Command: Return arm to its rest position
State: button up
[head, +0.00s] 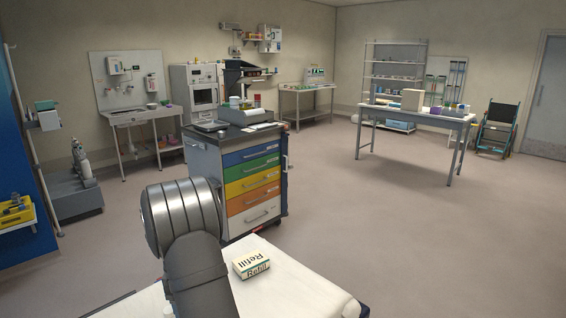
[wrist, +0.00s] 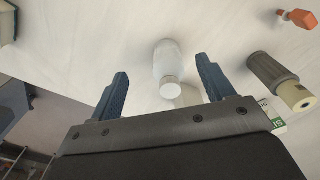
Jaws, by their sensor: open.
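My gripper (wrist: 163,66) shows in the wrist view with its two blue fingers spread wide apart. Nothing is clamped between them. A white translucent bottle (wrist: 168,60) appears beyond the fingers, in the gap between them; I cannot tell how far away it is. My grey arm fills the lower left middle of the head view, over the white-covered stretcher (head: 300,295). My gripper is hidden or out of frame in the head view.
A Refill box (head: 252,266) lies on the stretcher right of my arm. The wrist view shows a grey cylinder (wrist: 272,78) and an orange item (wrist: 298,18) at right. A drawer cart (head: 252,185) stands beyond. Open floor (head: 400,220) lies to the right.

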jog(key=d+r, duration=0.7)
jog(key=r, duration=0.1)
jog(key=s+a+r+m, duration=0.1)
jog(key=s+a+m, duration=0.1)
jog(key=a, duration=3.3)
jog(key=shift+a, duration=0.15)
